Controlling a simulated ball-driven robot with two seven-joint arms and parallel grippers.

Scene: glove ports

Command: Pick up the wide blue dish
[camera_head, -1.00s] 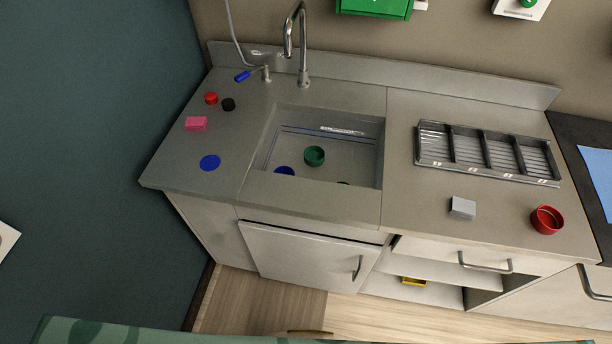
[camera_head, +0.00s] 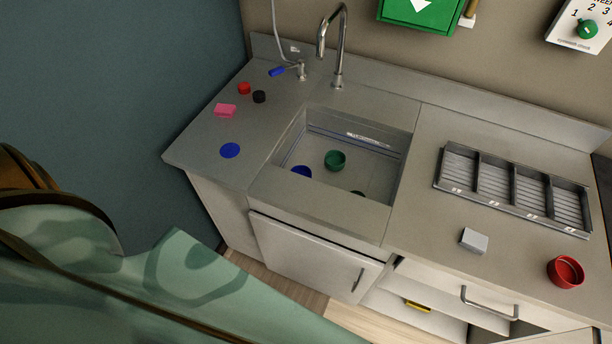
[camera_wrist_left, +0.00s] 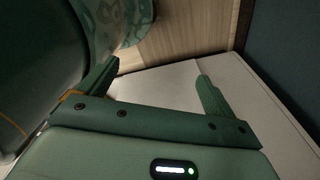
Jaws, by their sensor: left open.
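A blue round dish (camera_head: 302,172) lies in the sink (camera_head: 399,160), by its near left wall, partly hidden by the sink's edge. A flat blue disc (camera_head: 230,150) lies on the counter left of the sink; I cannot tell whether it is a dish. A green bowl (camera_head: 335,160) stands in the sink, right of the blue dish. My left gripper (camera_wrist_left: 157,70) is open and empty in the left wrist view, in front of a pale panel and away from the dishes. My right gripper is not in view.
Pink block (camera_head: 225,110), red cap (camera_head: 244,88) and black cap (camera_head: 259,96) lie on the left counter. The faucet (camera_head: 338,50) rises behind the sink. A divided tray (camera_head: 512,212), grey block (camera_head: 474,240) and red bowl (camera_head: 565,271) stand on the right. A dark object shows partly at the sink's near wall.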

